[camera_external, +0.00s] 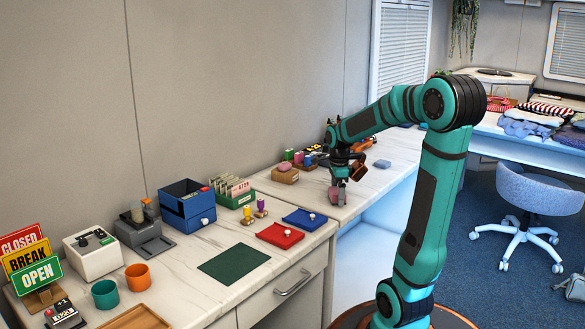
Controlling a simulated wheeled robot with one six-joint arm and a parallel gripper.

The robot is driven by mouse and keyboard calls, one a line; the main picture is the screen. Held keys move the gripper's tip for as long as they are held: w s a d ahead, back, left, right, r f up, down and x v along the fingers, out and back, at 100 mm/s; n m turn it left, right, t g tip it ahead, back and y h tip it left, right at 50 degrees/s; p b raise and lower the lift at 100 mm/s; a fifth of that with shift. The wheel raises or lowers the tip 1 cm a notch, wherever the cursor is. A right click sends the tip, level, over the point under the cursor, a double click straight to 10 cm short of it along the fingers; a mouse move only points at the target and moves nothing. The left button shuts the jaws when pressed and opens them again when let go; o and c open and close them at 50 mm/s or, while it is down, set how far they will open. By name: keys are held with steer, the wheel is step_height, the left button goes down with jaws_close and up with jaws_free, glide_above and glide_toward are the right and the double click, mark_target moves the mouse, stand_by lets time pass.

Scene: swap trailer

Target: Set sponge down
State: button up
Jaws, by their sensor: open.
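My gripper (341,186) points down at the counter's right part, with its jaws open. A small pink block (335,197), which looks like a sponge, is at its fingertips, low at the counter surface. The fingers partly cover it, and I cannot tell whether they touch it. A flat blue-grey block (382,164), which may also be a sponge, lies on the counter to the right of my gripper. Another pink piece (285,167) rests on a small wooden box (285,177) to the left.
A blue tray (305,219), a red tray (280,235) and a green mat (234,262) lie nearer. Several small coloured containers (300,157) stand behind my gripper. Some bare counter (372,182) shows to its right.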

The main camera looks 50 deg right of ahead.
steer(key=shift+r, duration=0.1)
step_height(320, 180, up, 12)
stand_by(0.5)
steer(key=shift+r, duration=0.1)
steer(key=a+r+n+t+h, duration=0.2)
steer(key=a+r+n+t, duration=0.7)
steer(key=a+n, duration=0.45)
steer(key=s+a+r+n+t+y, duration=0.2)
steer(key=s+a+r+n+t, duration=0.4)
steer(key=r+n, duration=0.4)
steer(key=a+n+t, duration=0.1)
steer(key=n+t, duration=0.1)
steer(key=n, duration=0.1)
steer(key=shift+s+a+r, duration=0.25)
steer(key=shift+s+r, duration=0.15)
steer(key=shift+n, duration=0.25)
